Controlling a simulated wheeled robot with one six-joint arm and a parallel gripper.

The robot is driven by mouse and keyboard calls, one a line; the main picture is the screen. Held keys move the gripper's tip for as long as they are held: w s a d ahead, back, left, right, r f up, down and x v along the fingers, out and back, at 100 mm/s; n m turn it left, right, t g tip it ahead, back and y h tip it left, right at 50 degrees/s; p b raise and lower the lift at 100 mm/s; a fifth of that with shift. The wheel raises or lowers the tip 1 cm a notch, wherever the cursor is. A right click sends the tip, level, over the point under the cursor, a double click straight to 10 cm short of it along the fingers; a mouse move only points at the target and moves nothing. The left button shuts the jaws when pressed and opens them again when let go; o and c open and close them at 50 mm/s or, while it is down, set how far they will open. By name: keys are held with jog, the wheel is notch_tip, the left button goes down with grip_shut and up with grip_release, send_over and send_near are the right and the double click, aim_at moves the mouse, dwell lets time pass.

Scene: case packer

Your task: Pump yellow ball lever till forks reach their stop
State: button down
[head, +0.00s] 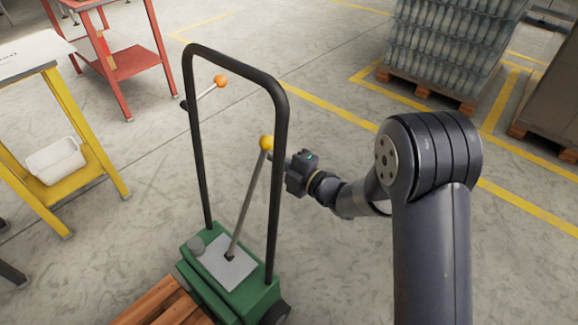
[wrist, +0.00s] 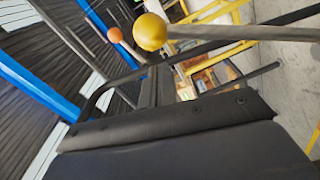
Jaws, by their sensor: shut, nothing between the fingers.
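The yellow ball lever (head: 266,143) rises from a grey plate on the green base (head: 236,284) of a hand lifter and leans a little to the right. Its ball (wrist: 150,32) also shows in the wrist view, just beyond my fingers. My gripper (head: 275,158) is shut and empty, with its fingertips close beside the lever just below the ball. I cannot tell whether they touch it. A second lever with an orange ball (head: 221,81) sits higher on the black frame; it shows in the wrist view (wrist: 114,35) too. The forks are not clearly visible.
The black tubular handle frame (head: 281,180) stands around the lever, near my gripper. A wooden pallet (head: 162,303) lies at the base's front. A yellow table (head: 60,95) with a white bin (head: 56,160) is left. Open floor lies behind the lifter.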

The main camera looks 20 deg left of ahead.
jog(key=x, duration=0.3)
jog(key=shift+a, duration=0.2)
